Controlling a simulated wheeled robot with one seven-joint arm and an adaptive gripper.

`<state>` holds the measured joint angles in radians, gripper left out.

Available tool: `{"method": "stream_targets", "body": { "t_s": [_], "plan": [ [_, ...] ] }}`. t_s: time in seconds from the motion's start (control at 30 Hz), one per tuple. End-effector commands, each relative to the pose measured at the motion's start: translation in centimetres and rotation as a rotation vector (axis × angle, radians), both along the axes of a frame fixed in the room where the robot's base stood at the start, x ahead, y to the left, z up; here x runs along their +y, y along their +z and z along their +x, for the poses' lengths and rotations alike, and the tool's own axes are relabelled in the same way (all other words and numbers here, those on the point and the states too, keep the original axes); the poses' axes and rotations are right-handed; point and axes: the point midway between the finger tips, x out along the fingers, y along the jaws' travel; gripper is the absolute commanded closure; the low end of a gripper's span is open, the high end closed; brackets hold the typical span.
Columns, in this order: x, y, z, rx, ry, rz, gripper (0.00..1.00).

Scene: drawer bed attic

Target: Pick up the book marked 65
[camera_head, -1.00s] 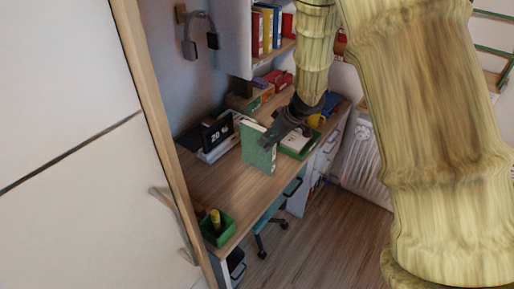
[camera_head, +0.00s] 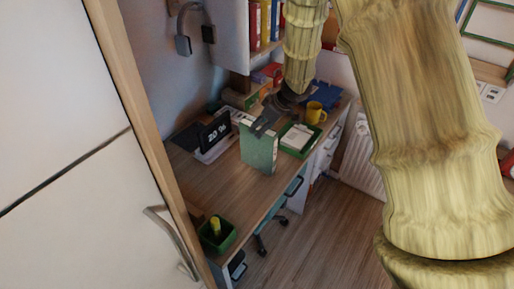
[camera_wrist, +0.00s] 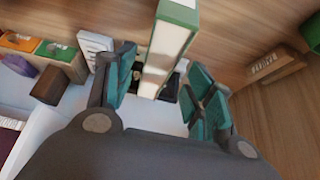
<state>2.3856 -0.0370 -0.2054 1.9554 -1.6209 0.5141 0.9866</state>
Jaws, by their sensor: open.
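A green book or file with a pale spine (camera_head: 258,152) stands upright on the desk; I cannot read a 65 on it. In the wrist view its white spine with a green end (camera_wrist: 170,42) runs between my fingers. My gripper (camera_head: 264,122) is at the book's top edge in the head view. In the wrist view my gripper (camera_wrist: 163,82) is open, with one teal-padded finger on each side of the book. I cannot tell whether either finger touches it.
The wooden desk (camera_head: 205,185) also bears a black flip clock (camera_head: 214,132) left of the book. A green tray (camera_head: 299,140) and a yellow mug (camera_head: 314,112) are to the right. A green pen box (camera_head: 217,236) is at the near end, with clear desk between.

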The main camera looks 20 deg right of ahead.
Motion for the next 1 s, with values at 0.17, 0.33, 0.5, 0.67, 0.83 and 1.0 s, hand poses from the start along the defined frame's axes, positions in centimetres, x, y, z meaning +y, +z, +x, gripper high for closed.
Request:
{"method": "stream_targets", "body": {
  "t_s": [0.17,0.33,0.5,0.67,0.83,1.0],
  "plan": [
    [0.5,-1.5,0.7,0.001,0.000,0.000,0.46],
    [1.0,-2.4,1.4,0.001,0.002,0.001,0.46],
    [1.5,-4.0,2.6,0.001,0.001,0.001,0.46],
    [2.1,-5.4,3.2,0.001,0.003,0.000,0.46],
    [2.3,-5.9,3.4,0.001,0.003,0.000,0.46],
    [2.3,-5.9,3.4,0.001,0.003,0.000,0.46]
  ]
}}
